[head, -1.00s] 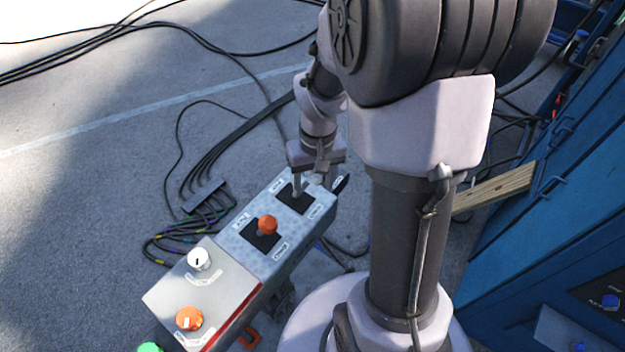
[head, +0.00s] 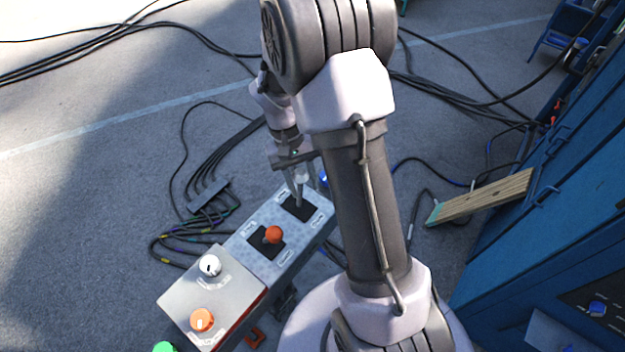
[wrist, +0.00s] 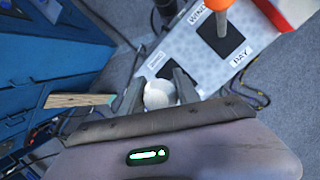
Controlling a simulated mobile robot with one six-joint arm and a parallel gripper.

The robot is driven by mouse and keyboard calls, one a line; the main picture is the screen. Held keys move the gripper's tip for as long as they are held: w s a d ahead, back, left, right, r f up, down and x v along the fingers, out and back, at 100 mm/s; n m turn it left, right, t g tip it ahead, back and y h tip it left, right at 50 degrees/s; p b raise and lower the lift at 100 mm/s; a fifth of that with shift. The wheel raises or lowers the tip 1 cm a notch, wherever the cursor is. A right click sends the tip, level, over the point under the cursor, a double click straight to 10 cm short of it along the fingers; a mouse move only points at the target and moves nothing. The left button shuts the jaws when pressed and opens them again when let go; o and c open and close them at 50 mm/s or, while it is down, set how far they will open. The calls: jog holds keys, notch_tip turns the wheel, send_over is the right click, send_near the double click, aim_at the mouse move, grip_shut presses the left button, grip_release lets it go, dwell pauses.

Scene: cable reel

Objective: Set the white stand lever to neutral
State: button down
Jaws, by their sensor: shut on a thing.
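The control stand (head: 235,248) is a grey speckled box with two black lever plates. The white lever's ball knob (wrist: 158,95) sits between my gripper's fingers (wrist: 160,90) in the wrist view, and the fingers are shut on it. In the head view my gripper (head: 297,187) is over the far black plate (head: 300,208), and it mostly hides the white lever. The lever's exact tilt cannot be told. The orange lever (head: 272,235) stands on the nearer plate, and it also shows in the wrist view (wrist: 222,22). Labels lie beside the plates, WIND and PAY in the wrist view.
Black cables (head: 205,175) lie on the floor to the left. A blue cabinet (head: 550,230) and a wooden plank (head: 485,197) are on the right.

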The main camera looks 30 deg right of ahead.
jog(key=shift+w+a+b, duration=0.2)
jog(key=shift+w+b, duration=0.15)
jog(key=shift+w, duration=0.25)
jog(key=shift+s, duration=0.1)
jog(key=c, duration=0.9)
grip_release()
jog(key=v, duration=1.7)
jog(key=shift+d+r, duration=0.15)
jog(key=shift+r, duration=0.15)
